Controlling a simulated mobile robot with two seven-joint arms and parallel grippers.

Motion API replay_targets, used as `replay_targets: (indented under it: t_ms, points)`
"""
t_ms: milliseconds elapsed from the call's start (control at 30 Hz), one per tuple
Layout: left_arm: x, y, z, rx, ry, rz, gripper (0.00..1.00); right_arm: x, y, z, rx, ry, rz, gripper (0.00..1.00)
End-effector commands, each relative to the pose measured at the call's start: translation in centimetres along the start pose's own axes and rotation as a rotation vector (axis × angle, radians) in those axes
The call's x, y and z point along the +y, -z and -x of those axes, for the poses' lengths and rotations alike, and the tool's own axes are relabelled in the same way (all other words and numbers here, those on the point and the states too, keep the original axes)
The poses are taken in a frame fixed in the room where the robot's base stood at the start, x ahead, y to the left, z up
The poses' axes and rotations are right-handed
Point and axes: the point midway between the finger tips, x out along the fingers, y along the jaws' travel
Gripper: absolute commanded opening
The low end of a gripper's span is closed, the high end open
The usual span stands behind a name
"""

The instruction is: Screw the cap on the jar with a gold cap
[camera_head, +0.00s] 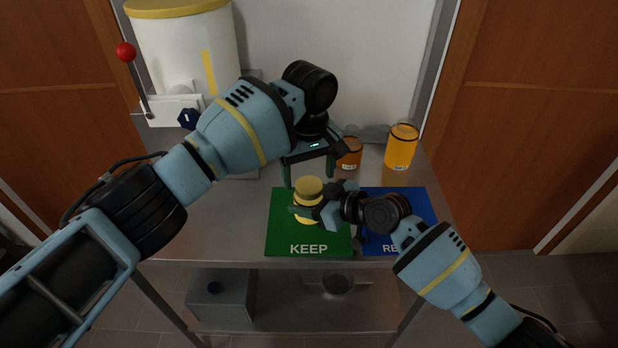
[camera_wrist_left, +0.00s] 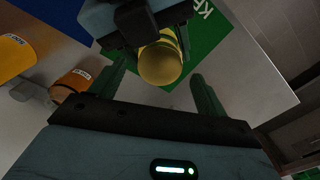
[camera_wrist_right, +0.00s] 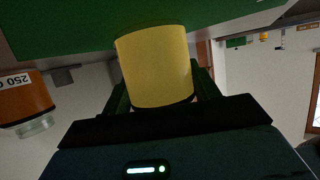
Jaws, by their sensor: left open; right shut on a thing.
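A jar with a gold cap (camera_head: 308,187) stands upright at the green KEEP mat (camera_head: 281,238). The gold cap shows from above in the left wrist view (camera_wrist_left: 160,66), between and beyond my left fingers. My right gripper (camera_head: 312,212) is shut around the jar's yellow body (camera_wrist_right: 156,66) from the right side, hiding part of it. My left gripper (camera_head: 309,172) is open and empty, fingers pointing down, just above and around the cap's line. I cannot tell whether the cap is fully seated, or whether the jar's base touches the mat.
A blue mat (camera_head: 419,205) adjoins on the right, partly covered by my right arm. Two orange jars (camera_head: 401,148) (camera_head: 350,154) stand behind it. A white tank (camera_head: 185,50) and a red-knobbed lever (camera_head: 126,52) are at the back left. The table's left front is clear.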

Motion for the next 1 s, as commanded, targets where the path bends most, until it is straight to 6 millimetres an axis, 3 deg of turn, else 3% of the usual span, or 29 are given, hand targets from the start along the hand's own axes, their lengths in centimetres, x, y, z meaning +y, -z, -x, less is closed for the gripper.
replay_targets:
  t_ms: [167,433,633,867,1000]
  points:
    - [0.0,0.0,2.1,0.001,-0.001,0.000,0.76,0.0,0.0,0.0,-0.001,0.000,0.000,0.00]
    - [0.0,0.0,2.3,0.000,0.001,0.000,0.76,0.0,0.0,0.0,0.000,0.000,0.000,0.00]
    - [0.0,0.0,2.2,0.000,0.001,0.000,1.00,0.0,0.0,0.0,0.000,0.000,0.000,0.00]
    - [0.0,0.0,2.3,0.000,0.000,0.000,1.00,0.0,0.0,0.0,0.000,0.000,0.000,0.00]
    - [0.1,0.0,3.3,0.001,-0.002,0.000,1.00,0.0,0.0,0.0,0.000,0.000,0.000,0.00]
